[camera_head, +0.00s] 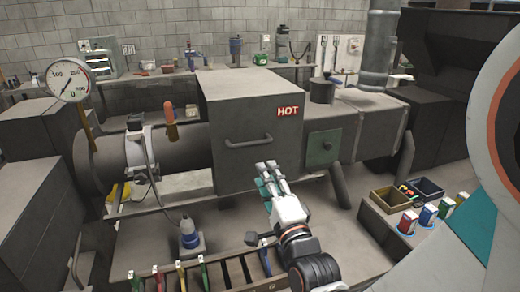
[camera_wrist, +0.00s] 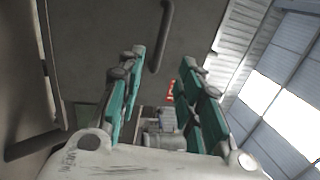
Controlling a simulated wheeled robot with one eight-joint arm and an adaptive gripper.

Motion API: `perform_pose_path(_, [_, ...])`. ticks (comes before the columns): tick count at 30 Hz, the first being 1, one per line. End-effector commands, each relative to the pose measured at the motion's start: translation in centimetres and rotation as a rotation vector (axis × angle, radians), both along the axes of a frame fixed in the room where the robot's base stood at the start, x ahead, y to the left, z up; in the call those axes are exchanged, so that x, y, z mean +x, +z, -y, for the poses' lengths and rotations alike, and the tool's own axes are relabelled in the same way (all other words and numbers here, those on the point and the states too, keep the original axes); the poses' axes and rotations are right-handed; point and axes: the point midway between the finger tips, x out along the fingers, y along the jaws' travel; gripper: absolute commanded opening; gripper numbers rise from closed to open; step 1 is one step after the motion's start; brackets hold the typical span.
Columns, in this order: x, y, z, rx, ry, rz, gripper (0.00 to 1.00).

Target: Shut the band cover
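A large grey box cover (camera_head: 250,120) with a bar handle (camera_head: 248,141) and a red HOT sign (camera_head: 288,111) sits over the middle of the horizontal tube (camera_head: 185,150). No part is labelled as the band cover; I cannot tell for sure whether this is it. Its underside edge is out of sight. My gripper (camera_head: 267,166) is in front of the box's lower right, below the handle. Its two fingers are apart with nothing between them. In the wrist view my gripper (camera_wrist: 160,85) is open, and the dark handle (camera_wrist: 165,35) shows beyond the fingertips.
A small green hatch (camera_head: 322,148) is right of the box. A dial gauge (camera_head: 69,80) and a metal clamp band (camera_head: 140,146) are on the left. Small boxes (camera_head: 390,200) sit at right.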

Motion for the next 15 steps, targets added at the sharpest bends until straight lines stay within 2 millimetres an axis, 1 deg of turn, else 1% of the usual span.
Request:
perform_pose_path(5, [1.9,0.4,-0.6,0.0,0.0,-0.001,0.33])
perform_pose_path(15, [8.1,1.6,-2.3,0.0,0.0,0.0,0.33])
